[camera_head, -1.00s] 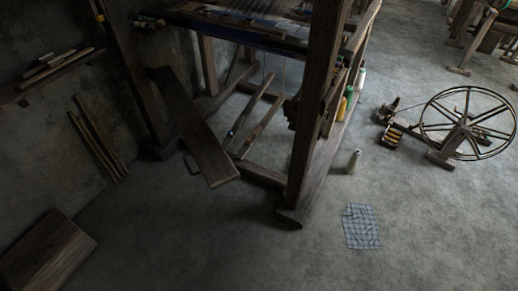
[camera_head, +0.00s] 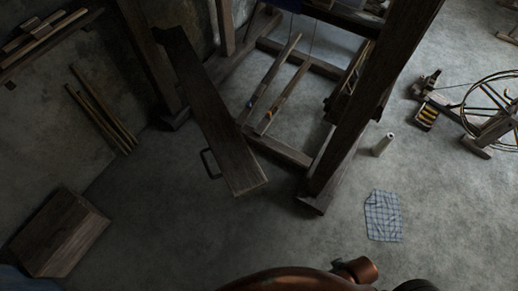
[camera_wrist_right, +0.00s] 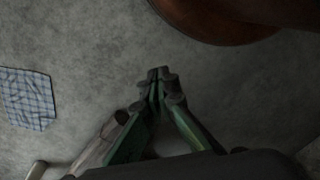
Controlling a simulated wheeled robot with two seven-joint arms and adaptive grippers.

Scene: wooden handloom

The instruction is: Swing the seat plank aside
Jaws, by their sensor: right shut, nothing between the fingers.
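The seat plank (camera_head: 212,118) is a long dark board in the head view. It slants from the loom's left post down to the right, and its near end juts out in front of the frame. A dark loop handle (camera_head: 209,163) sticks out from its left edge. My right gripper (camera_wrist_right: 160,75) shows in the right wrist view with its fingertips together and nothing between them, above bare floor. It is not touching the plank. My left gripper is in neither view.
The loom's front post (camera_head: 360,110) stands right of the plank, with two treadles (camera_head: 272,80) behind. A checked cloth (camera_head: 383,216) and a pale cone (camera_head: 383,145) lie to the right. A wooden box (camera_head: 60,232) sits at lower left. Floor before the plank is clear.

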